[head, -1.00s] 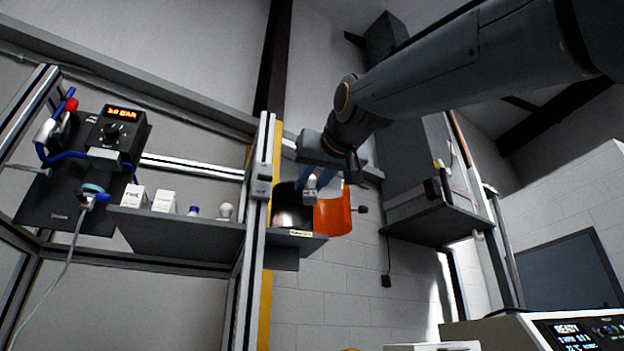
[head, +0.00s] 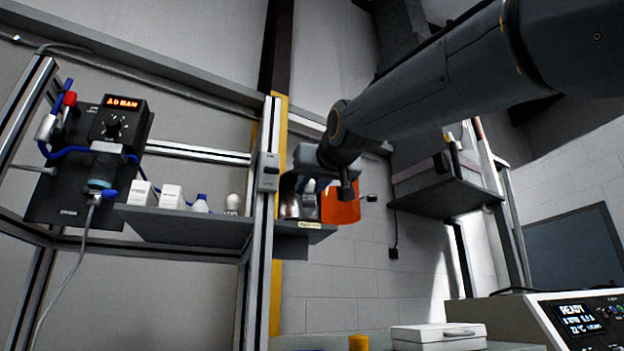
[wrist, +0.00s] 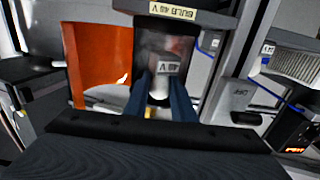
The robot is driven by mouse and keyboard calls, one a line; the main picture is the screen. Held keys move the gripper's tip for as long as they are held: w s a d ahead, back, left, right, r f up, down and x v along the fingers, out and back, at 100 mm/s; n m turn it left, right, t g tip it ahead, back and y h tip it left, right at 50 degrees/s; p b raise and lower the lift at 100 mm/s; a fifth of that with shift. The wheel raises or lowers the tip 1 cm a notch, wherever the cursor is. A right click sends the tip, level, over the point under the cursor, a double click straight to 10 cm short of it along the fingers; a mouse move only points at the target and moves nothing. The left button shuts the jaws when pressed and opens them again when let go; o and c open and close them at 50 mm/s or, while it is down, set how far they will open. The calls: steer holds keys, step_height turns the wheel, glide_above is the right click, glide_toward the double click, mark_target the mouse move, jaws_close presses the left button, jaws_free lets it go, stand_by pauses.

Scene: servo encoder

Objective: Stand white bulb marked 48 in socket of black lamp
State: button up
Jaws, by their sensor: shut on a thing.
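The white bulb (wrist: 161,80) carries an upside-down label that reads 48 V in the wrist view. My gripper (wrist: 163,98) has its two blue fingers shut on it. In the head view my gripper (head: 318,185) is over the small shelf right of the post, and the bulb there (head: 309,186) is small and partly hidden. A shiny dark bin (wrist: 168,45) stands directly behind the bulb in the wrist view; I cannot tell whether they touch. I cannot pick out the black lamp or its socket for sure.
An orange bin (head: 340,205) stands beside the dark one. The left shelf (head: 185,226) bears white boxes, a bottle and another pale bulb (head: 233,204). A white case (head: 438,336) lies lower right.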

steer(key=shift+p+x, duration=1.35)
steer(key=shift+x, duration=2.1)
steer(key=shift+f+b, duration=0.95)
steer(key=shift+f, duration=0.05)
steer(key=o, duration=1.1)
steer(key=shift+o, duration=0.2)
steer(key=b+v, duration=0.2)
steer(key=v, duration=0.5)
steer(key=shift+s+d, duration=0.1)
steer(key=shift+s, duration=0.25)
